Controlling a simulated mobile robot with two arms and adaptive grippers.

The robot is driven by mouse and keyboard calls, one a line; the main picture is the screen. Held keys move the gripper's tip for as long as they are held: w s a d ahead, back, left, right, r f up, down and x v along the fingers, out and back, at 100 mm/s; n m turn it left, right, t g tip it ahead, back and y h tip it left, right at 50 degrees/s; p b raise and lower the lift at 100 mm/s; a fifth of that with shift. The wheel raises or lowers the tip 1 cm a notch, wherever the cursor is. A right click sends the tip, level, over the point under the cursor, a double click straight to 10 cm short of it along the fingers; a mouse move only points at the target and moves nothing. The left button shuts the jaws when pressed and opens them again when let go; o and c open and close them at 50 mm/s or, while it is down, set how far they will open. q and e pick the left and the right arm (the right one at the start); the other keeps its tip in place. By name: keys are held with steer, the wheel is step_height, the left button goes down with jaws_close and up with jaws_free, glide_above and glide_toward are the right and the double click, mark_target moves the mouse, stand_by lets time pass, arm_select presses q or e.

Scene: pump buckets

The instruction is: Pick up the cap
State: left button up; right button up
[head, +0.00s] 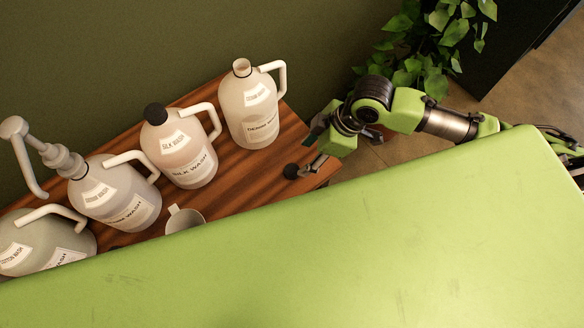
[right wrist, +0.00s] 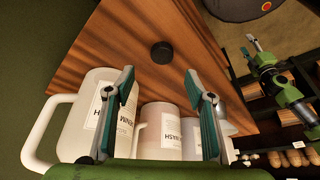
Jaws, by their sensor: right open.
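A round black cap (right wrist: 162,52) lies on the wooden table, just beyond and between my right fingertips in the right wrist view. In the head view the cap (head: 290,171) is near the table's right end. My right gripper (head: 309,160) is close beside it; its two fingers (right wrist: 159,76) are spread wide with nothing between them. A bottle (head: 249,108) with a handle has a bare, open neck. In the right wrist view, a small green and black arm with a gripper (right wrist: 252,46) shows at right, apparently my left; its jaws are too small to judge.
A bottle with a black cap (head: 185,148), a pump bottle (head: 115,195) and another bottle (head: 45,245) stand in a row leftward on the wooden table (head: 296,130). A white cup (head: 184,219) stands in front. A leafy plant (head: 432,40) is behind my right arm.

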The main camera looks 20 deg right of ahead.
mark_target(293, 170)
steer(key=x, duration=0.3)
steer(key=shift+a+f, duration=0.15)
steer(key=p+x, duration=0.2)
steer(key=x, duration=0.2)
steer(key=shift+s+a+f, duration=0.15)
steer(key=shift+f, duration=0.2)
steer(key=shift+a+f, duration=0.1)
steer(key=shift+f, duration=0.2)
steer(key=c, duration=0.8)
